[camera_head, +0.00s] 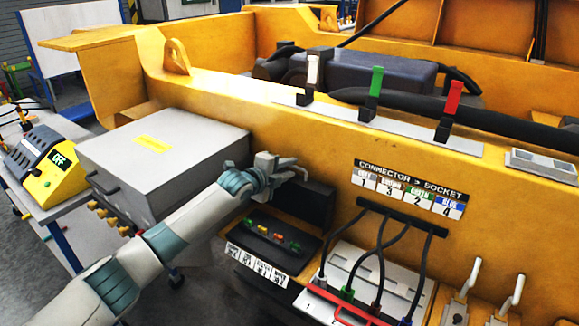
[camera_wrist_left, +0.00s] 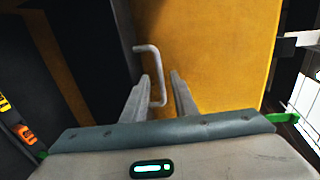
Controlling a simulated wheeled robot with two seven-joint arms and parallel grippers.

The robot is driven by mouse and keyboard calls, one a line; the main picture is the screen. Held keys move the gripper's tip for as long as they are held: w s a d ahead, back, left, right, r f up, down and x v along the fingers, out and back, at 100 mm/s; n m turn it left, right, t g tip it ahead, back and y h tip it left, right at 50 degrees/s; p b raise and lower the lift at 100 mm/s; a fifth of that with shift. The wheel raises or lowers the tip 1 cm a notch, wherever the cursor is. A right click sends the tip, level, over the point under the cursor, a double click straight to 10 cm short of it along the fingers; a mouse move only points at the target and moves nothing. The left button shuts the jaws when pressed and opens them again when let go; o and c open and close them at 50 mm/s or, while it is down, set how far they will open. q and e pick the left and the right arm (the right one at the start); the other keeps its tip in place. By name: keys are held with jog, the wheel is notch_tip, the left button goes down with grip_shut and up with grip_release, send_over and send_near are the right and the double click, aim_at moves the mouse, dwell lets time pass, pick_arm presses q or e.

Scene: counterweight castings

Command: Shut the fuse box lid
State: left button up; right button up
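The fuse box (camera_head: 268,243) is a black box on the yellow casting's side, with small coloured fuses showing inside. Its dark lid (camera_head: 316,203) stands raised behind it, open. A pale bar handle (camera_head: 297,169) sticks out from the lid; the left wrist view shows the handle (camera_wrist_left: 162,72) beside the dark lid (camera_wrist_left: 92,45). My left gripper (camera_head: 279,165) is at the handle. In the left wrist view its fingers (camera_wrist_left: 160,76) are apart, with the handle bar showing in the gap; contact cannot be told. My right gripper is out of view.
A grey cabinet (camera_head: 150,160) stands left of the fuse box, near my left arm. To the right are a cable panel (camera_head: 375,285) with dark cables and several levers (camera_head: 511,295). Coloured clips (camera_head: 374,93) hold a thick black hose above. A yellow device (camera_head: 45,178) sits far left.

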pick_arm(q)
jog(key=shift+w+d+f, duration=0.15)
jog(key=shift+w+d, duration=0.05)
jog(key=shift+w, duration=0.15)
grip_shut()
dwell(1.4)
